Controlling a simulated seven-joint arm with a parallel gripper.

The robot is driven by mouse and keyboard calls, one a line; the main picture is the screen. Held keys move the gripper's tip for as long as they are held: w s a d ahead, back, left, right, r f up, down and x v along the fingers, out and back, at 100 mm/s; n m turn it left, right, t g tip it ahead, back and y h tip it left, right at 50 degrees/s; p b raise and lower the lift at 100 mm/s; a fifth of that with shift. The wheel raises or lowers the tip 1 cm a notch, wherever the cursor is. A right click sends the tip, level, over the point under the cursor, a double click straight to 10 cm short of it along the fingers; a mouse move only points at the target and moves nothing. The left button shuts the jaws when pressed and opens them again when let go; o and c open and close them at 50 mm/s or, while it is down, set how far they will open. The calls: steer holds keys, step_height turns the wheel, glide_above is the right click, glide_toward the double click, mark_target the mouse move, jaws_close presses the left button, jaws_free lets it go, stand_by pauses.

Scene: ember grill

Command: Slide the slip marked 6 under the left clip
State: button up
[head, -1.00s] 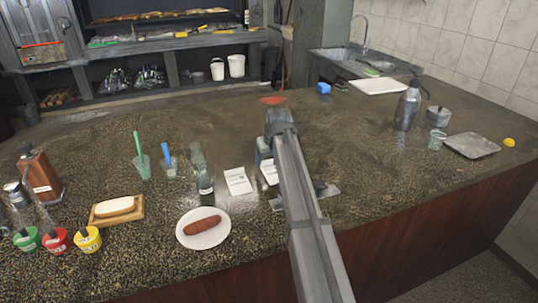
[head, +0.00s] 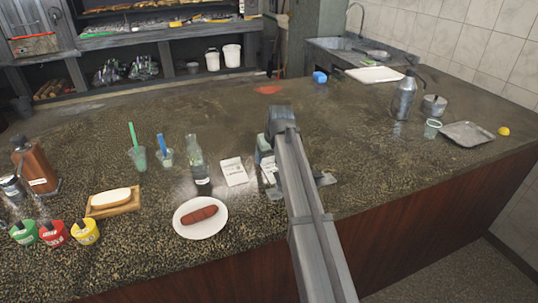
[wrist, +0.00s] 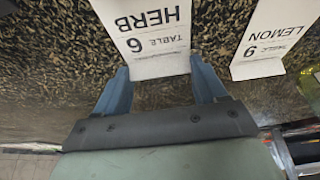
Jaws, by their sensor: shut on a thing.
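In the wrist view, a white slip (wrist: 145,40) lettered HERB and TABLE with a number lies between the two blue fingers of my gripper (wrist: 160,88), which is shut on its side edges. The lettering is upside down there, so I cannot settle whether the number is 6 or 9. A second white slip (wrist: 268,38), lettered LEMON, lies beside it, apart from the fingers. In the head view this loose slip (head: 233,171) is left of the held slip (head: 267,168), which my arm partly hides. Flat grey metal pieces (head: 326,179) show beside my arm near the counter's front edge; I cannot make out the clips.
A glass bottle (head: 199,160) stands left of the slips. A white plate (head: 183,229) with a sausage lies in front. A bread board (head: 130,206) and several coloured pots are further left. The counter right of my arm is largely clear up to the metal tray (head: 467,134).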

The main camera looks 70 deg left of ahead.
steer(key=o, duration=1.1)
steer(key=shift+c, duration=0.2)
steer(key=shift+r, duration=0.1)
step_height(320, 180, up, 7)
stand_by(0.7)
